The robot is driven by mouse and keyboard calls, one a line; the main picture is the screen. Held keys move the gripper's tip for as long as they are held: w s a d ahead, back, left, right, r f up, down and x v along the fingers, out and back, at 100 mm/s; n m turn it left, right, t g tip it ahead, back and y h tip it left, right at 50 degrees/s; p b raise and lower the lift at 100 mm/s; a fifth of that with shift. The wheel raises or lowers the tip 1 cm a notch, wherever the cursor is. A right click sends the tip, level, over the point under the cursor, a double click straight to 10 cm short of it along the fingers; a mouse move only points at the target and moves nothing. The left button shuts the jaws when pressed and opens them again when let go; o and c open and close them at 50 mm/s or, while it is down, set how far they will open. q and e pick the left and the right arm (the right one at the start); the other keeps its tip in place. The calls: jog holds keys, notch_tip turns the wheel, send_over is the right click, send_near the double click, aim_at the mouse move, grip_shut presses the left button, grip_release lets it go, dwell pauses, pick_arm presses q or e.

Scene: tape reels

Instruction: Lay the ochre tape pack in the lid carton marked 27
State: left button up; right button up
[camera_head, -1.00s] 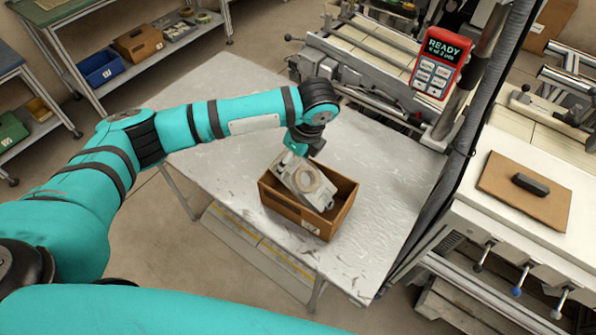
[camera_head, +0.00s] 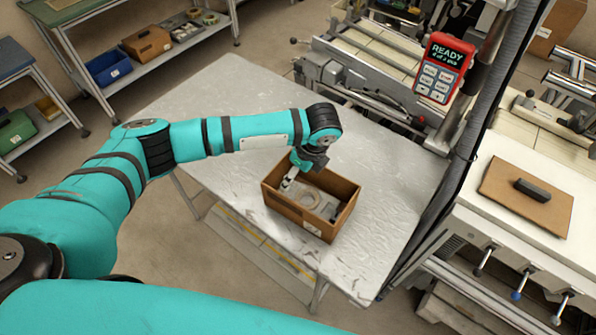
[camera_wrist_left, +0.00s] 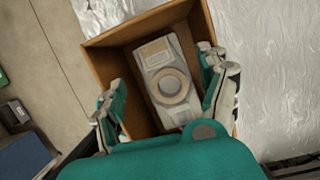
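The brown open carton (camera_head: 283,208) stands on the metal table; its white label is too small to read. The tape pack (camera_head: 314,203), grey with a tan ring, lies inside it on the bottom. In the left wrist view the pack (camera_wrist_left: 168,84) lies within the carton walls (camera_wrist_left: 120,36). My left gripper (camera_head: 297,178) reaches down into the carton over the pack. In the wrist view its fingers (camera_wrist_left: 162,72) are spread to either side of the pack, with gaps between. My right gripper is not in view.
The metal table (camera_head: 225,105) is bare around the carton. A red handheld panel (camera_head: 441,68) reading READY hangs beside a dark post. Machinery stands behind the table. A white bench with a brown board (camera_head: 526,195) is at right. Shelves with bins (camera_head: 108,67) are at left.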

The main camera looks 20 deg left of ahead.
pick_arm(q)
jog(key=w+b+v, duration=0.1)
jog(key=b+v, duration=0.2)
jog(key=v, duration=0.9)
jog(key=shift+s+r, duration=0.2)
jog(key=shift+s, duration=0.25)
